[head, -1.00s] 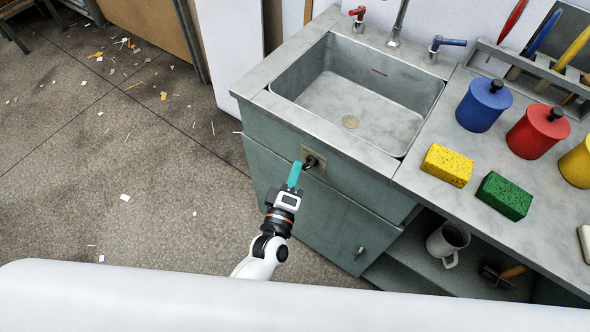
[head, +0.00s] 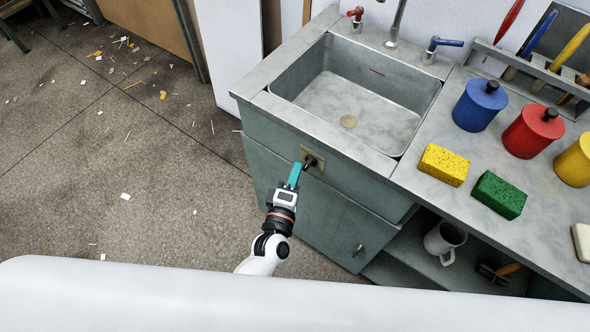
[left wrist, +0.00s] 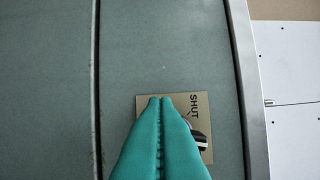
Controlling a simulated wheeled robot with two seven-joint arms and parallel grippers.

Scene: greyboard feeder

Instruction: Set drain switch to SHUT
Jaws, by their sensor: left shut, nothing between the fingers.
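The drain switch (head: 311,161) is a dark knob on a small tan plate (head: 318,153) on the grey-green cabinet front below the sink. In the left wrist view the plate (left wrist: 203,103) shows the word SHUT, and a dark and light part of the switch (left wrist: 202,142) shows beside the fingers. The rest of the switch and plate is hidden behind them. My left gripper (head: 296,169) has teal fingers, shut and empty, close to the left side of the switch. I cannot tell whether they touch it. In the left wrist view the fingertips (left wrist: 160,98) overlap the plate. My right gripper is not in view.
The sink (head: 350,95) has a red-handled tap (head: 356,14) and a blue-handled tap (head: 440,44). A yellow sponge (head: 443,165), a green sponge (head: 498,195) and coloured canisters stand on the counter. A mug (head: 444,240) sits on the shelf below. The floor at left is open, with scraps.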

